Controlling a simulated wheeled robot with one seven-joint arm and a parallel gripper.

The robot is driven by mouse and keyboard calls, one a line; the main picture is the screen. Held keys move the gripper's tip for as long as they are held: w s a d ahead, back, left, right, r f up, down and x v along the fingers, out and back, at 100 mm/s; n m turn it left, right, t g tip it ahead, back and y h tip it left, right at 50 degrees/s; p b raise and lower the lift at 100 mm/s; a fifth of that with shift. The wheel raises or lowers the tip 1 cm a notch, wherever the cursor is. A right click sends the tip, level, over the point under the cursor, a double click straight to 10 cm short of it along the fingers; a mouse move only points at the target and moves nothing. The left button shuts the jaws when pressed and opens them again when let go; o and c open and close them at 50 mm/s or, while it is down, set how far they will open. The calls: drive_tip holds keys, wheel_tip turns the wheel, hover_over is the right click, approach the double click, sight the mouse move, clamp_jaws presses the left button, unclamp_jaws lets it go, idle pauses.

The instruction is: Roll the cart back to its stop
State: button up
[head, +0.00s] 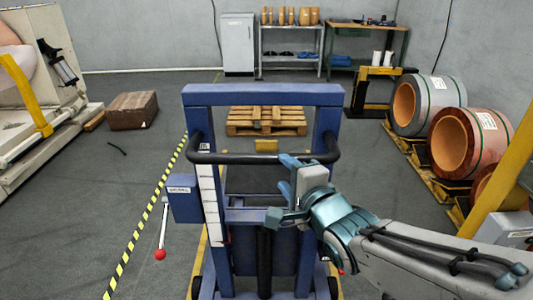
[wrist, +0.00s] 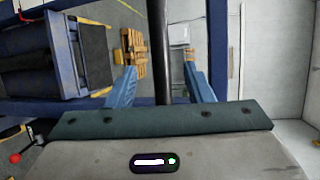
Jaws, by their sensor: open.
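The cart (head: 194,118) is a blue upright frame on wheels with a black push bar (head: 235,158) across its near side. It stands in front of me, between yellow floor lines or rails. My gripper (head: 283,188) is at the right part of the bar. In the wrist view its two blue fingers (wrist: 160,85) are apart, and the black bar (wrist: 158,40) runs between them. I cannot tell whether either finger touches the bar. A yellow block (head: 266,146) shows through the frame beyond the bar; I cannot tell if it is the stop.
A lever with a red knob (head: 160,254) hangs left of the cart by a striped floor line (head: 146,229). A wooden pallet (head: 267,121) lies beyond. Floor at left is mostly clear, with a brown box (head: 132,110).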

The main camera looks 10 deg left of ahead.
sight(267, 155)
drive_tip(key=b+x, duration=0.1)
drive_tip(key=x, duration=1)
clamp_jaws()
